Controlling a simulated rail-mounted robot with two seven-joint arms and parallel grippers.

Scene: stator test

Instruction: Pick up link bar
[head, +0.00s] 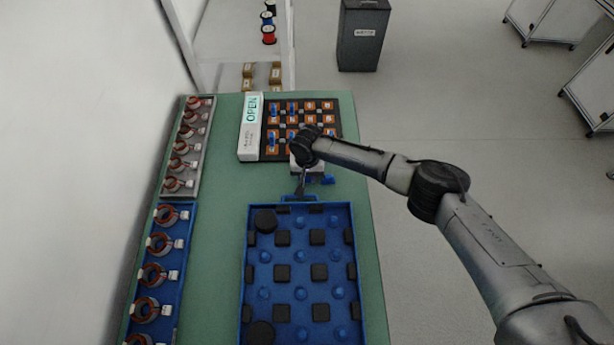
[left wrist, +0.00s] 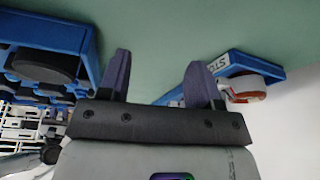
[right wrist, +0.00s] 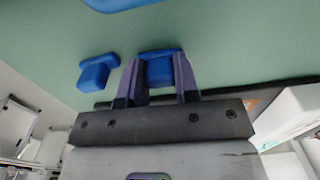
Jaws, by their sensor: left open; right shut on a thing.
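In the right wrist view my right gripper (right wrist: 158,80) is shut on a small blue block-like piece (right wrist: 160,68), apparently the link bar. Its lower part is hidden by the fingers and mount. A similar blue piece (right wrist: 97,72) stands apart on the green table, left of the fingers. In the head view the right gripper (head: 300,190) is between the fixture board and the blue tray, and the loose piece (head: 328,180) shows beside it. In the left wrist view my left gripper (left wrist: 157,70) is open and empty; it is not in the head view.
The blue tray (head: 246,262) with black and blue posts fills the front of the green table (head: 220,230). The black fixture board (head: 334,146) with orange parts and an OPEN box (head: 251,140) are at the back. Racks of copper coils (head: 162,288) line the left edge.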

